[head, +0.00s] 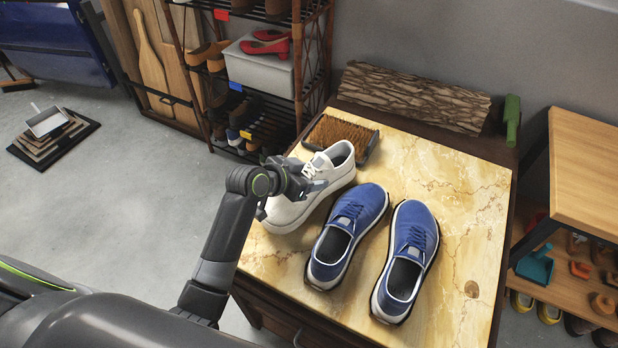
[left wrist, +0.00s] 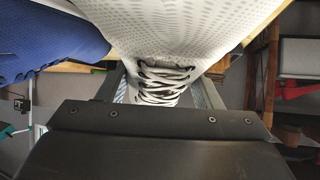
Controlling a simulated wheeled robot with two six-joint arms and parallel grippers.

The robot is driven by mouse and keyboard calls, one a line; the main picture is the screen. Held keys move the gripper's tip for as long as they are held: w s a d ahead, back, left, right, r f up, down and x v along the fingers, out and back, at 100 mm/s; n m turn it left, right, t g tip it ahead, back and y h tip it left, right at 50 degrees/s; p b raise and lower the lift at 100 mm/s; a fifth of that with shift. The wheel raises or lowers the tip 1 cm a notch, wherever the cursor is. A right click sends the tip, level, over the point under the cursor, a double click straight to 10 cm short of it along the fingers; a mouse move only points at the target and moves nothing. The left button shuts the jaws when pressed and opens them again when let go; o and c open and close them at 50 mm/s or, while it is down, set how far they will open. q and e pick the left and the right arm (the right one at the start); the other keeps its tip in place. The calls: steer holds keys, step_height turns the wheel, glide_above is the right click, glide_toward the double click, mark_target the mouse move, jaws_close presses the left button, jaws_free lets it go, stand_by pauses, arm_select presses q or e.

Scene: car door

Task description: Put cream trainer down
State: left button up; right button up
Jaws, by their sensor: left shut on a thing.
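The cream trainer (head: 330,172) is at the left side of the marble-topped table (head: 455,180), beside two blue trainers. My left gripper (head: 309,187) reaches it from the left and is shut on it around the laced part. In the left wrist view the cream trainer (left wrist: 165,40) fills the upper middle, with its laces between the fingers (left wrist: 160,95). I cannot tell whether its sole touches the table. The middle blue trainer (head: 347,235) is close on its right, and the other blue trainer (head: 408,258) is further right. My right gripper is not in view.
A brown-bristled brush (head: 342,134) lies behind the cream trainer. A bark-like log piece (head: 415,97) and a green object (head: 511,118) are at the table's back. A shoe rack (head: 260,70) stands behind left. The table's right side is mostly clear.

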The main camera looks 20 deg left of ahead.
arm_select(q)
steer(key=shift+f, duration=0.5)
steer(key=o, duration=1.3)
steer(key=shift+f, duration=0.1)
